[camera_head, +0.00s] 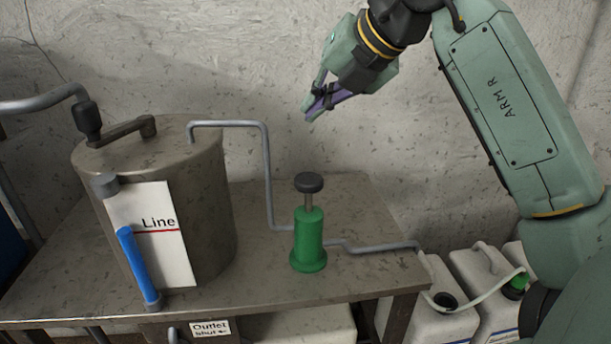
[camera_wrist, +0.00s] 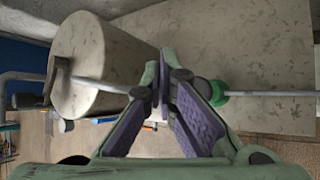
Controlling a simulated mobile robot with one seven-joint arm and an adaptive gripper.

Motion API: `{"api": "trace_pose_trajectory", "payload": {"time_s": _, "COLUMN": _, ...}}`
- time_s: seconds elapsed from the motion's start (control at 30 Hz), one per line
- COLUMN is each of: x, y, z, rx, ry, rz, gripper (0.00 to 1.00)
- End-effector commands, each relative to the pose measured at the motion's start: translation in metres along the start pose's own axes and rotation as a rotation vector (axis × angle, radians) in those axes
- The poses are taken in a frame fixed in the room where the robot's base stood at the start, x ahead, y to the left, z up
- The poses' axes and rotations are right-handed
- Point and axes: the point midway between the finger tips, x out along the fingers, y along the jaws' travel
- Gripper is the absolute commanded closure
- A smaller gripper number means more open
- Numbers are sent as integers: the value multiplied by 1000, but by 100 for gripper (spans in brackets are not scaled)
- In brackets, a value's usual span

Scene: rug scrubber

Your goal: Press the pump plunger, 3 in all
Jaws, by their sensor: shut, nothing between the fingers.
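The pump is a green cylinder (camera_head: 309,234) with a wide base, standing upright on the metal table. Its plunger (camera_head: 310,183) is a black round knob on a thin rod, and the knob stands clear above the green body. My gripper (camera_head: 309,117) is shut and empty, above the plunger with a clear gap in the head view. In the wrist view my gripper's fingers (camera_wrist: 163,95) meet in the middle. Part of the green pump (camera_wrist: 218,93) shows just right of them; the fingers hide some of it.
A large metal tank (camera_head: 205,190) stands left of the pump, with a white "Line" card and a blue tube on its front. A grey pipe (camera_head: 268,175) runs from the tank to the pump and on right. White canisters (camera_head: 440,300) stand at the lower right.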

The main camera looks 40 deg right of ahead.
Motion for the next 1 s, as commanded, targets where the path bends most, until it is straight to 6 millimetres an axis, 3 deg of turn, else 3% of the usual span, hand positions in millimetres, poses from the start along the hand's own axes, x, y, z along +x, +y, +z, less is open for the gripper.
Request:
{"api": "trace_pose_trajectory", "payload": {"time_s": 0.47, "x": 10, "y": -6, "z": -6, "rx": -1, "ry": 1, "rz": 4, "gripper": 100}}
{"api": "trace_pose_trajectory", "payload": {"time_s": 1.0, "x": 58, "y": -41, "z": -42, "rx": -2, "ry": 1, "rz": 4, "gripper": 100}}
